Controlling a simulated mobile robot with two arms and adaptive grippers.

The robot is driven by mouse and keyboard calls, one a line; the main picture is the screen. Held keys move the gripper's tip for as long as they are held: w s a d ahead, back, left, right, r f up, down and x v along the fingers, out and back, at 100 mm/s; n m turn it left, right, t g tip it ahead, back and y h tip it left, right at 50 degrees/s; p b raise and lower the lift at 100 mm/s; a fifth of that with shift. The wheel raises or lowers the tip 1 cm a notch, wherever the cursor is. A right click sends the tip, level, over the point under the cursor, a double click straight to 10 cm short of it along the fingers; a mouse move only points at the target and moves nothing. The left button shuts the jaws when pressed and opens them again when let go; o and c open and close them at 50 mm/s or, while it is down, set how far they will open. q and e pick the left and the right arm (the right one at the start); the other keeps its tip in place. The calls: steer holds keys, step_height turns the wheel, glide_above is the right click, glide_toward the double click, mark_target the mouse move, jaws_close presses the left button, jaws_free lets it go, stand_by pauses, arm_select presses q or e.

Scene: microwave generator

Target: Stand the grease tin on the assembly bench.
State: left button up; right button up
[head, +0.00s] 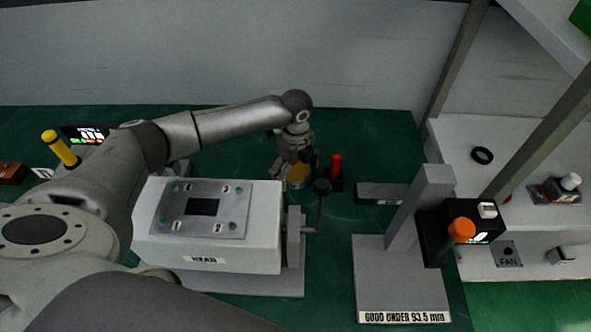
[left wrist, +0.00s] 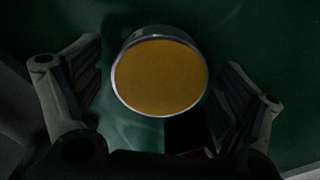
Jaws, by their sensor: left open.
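The grease tin (head: 299,177) is a short round tin with a flat amber-yellow top. It appears upright on the green bench top (head: 375,140), behind the head block, and is partly hidden by my left gripper. In the left wrist view the tin (left wrist: 160,77) shows from above with a pale metal rim. My left gripper (head: 294,170) points down over the tin. Its open fingers (left wrist: 160,88) lie on either side of the tin, with visible gaps. My right gripper is not in view.
A red-handled item (head: 336,168) in a dark holder stands close right of the tin. A black-knobbed lever (head: 322,187) rises in front. The block labelled HEAD (head: 240,240) and a gauge stand (head: 380,270) are nearer. Shelves with parts (head: 450,150) are at right.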

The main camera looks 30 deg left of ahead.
mark_target(296, 171)
arm_select(q)
step_height(296, 171, up, 12)
steer(key=b, duration=0.2)
steer(key=shift+r, duration=0.15)
stand_by(0.6)
